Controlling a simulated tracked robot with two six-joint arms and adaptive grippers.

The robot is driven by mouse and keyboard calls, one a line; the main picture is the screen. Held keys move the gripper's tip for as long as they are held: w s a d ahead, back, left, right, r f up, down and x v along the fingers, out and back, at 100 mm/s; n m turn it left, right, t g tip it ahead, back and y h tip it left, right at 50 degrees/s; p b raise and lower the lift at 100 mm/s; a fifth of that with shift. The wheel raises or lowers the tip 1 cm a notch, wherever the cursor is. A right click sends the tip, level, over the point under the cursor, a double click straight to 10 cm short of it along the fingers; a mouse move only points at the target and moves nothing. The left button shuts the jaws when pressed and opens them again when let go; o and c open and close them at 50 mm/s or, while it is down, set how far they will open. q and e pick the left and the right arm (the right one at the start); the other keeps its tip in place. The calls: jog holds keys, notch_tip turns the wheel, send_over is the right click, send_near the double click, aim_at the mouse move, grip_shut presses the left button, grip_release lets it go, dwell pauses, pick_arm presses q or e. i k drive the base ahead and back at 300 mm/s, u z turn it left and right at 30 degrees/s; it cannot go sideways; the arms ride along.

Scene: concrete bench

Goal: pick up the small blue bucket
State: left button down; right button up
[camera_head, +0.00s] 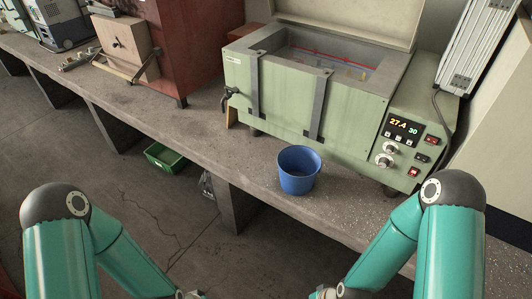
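The small blue bucket (299,171) stands upright on the concrete bench, near its front edge and in front of the green machine. Its open top faces up, and its inside looks empty. No gripper touches it. My two teal arms come in from the lower left and lower right. Both run down to the bottom edge of the picture, where only small grey wrist parts show. The grippers themselves are cut off below the frame.
The light green machine (290,105) with an open lid and a lit display stands right behind the bucket. The concrete bench (190,120) is clear to the bucket's left. A green crate (166,157) sits on the floor below. A red-brown cabinet (180,45) stands farther left.

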aim_at(299, 165)
jog(key=u, duration=0.25)
jog(key=i, duration=0.95)
jog(key=u, duration=0.2)
